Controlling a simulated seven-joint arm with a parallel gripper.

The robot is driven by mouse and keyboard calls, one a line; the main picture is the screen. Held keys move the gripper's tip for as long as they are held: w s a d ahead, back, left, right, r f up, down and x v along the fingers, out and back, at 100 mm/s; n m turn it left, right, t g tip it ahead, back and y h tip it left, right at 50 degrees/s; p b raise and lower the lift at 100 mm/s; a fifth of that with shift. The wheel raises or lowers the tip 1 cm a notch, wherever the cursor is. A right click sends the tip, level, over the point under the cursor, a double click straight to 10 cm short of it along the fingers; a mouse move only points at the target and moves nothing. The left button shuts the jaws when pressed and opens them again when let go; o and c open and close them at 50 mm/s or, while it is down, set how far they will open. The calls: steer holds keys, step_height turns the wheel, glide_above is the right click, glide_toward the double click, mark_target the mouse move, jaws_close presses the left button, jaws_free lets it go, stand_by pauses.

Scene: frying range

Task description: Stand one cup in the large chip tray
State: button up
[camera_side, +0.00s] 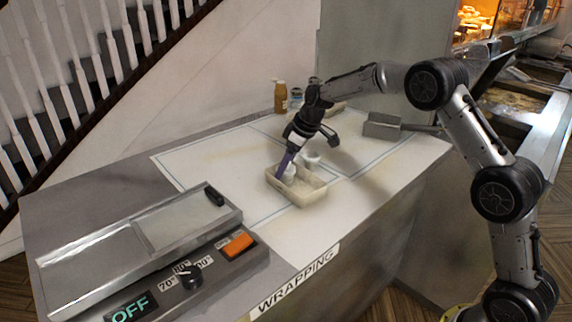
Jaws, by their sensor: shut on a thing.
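The large chip tray (315,194) is a cream, shallow, open box on the white wrapping surface, near the middle of the view. My gripper (289,164) reaches down over the tray's left part, with a purple strip along its lower end. It is shut on a small white cup (291,172), which shows low inside the tray's walls beside the purple strip. Whether the cup's base touches the tray floor is hidden. Another white cup-like thing (312,158) shows just behind the tray, partly covered by my gripper.
A metal warming unit (150,240) with a dial and orange switch fills the counter's front left. A brown sauce bottle (281,97) stands at the back. A grey metal scoop or box (382,126) lies at right. The white surface left of the tray is clear.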

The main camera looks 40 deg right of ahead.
steer(key=o, duration=1.1)
steer(key=shift+f, duration=0.1)
steer(key=v, duration=1.2)
steer(key=shift+r, duration=0.25)
steer(key=s+a+r+m+h, duration=0.1)
steer(key=s+a+r, duration=0.15)
steer(key=s, duration=0.65)
steer(key=s+a+r+m, duration=0.15)
steer(key=s+r, duration=0.25)
steer(key=s, duration=0.5)
steer(key=s+f+m, duration=0.1)
steer(key=s+f, duration=0.2)
steer(key=s, duration=0.6)
steer(key=s+a+f+m+t+h, duration=0.1)
steer(key=s+f, duration=0.3)
steer(key=s, duration=0.6)
steer(key=shift+s+a, duration=0.3)
